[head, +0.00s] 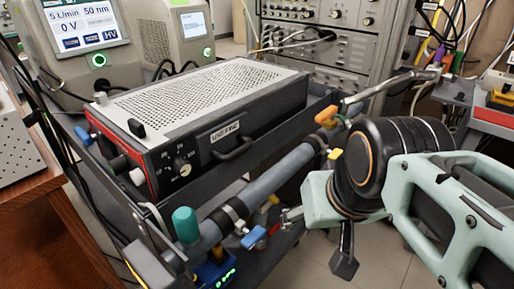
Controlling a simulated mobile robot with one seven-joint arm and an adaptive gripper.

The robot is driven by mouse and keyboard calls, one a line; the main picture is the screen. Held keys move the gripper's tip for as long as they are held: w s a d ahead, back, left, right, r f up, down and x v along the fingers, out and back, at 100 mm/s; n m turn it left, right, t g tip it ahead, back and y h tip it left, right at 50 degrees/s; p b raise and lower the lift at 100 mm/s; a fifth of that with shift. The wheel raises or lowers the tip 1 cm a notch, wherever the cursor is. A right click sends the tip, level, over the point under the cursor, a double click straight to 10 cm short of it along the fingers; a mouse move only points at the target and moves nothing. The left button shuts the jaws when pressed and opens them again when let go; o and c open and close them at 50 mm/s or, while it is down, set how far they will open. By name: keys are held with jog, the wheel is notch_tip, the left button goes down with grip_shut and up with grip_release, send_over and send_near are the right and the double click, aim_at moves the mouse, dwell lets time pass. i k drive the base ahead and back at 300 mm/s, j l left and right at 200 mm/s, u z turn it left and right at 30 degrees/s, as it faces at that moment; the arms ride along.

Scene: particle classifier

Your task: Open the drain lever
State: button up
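Small valve levers sit along the grey pipe (275,178) on the near side of the cart. A blue lever (253,237) is at its lower end, and an orange-yellow lever (327,115) and a yellow lever (335,154) are at its upper end. I cannot tell which one is the drain lever. My mint-green arm reaches in from the right.
A red-fronted instrument (210,125) with a perforated top sits on the dark cart. A green-capped fitting (186,225) stands at the pipe's near end. Two display units stand behind, beside a rack of electronics (320,45). A wooden table (50,225) is at left. Open floor shows below my arm.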

aim_at(270, 233)
jog(key=l+u, duration=0.35)
jog(key=l, duration=0.2)
jog(key=l+u, duration=0.3)
jog(key=l, duration=0.25)
jog(key=l+u, duration=0.35)
jog(key=l, duration=0.15)
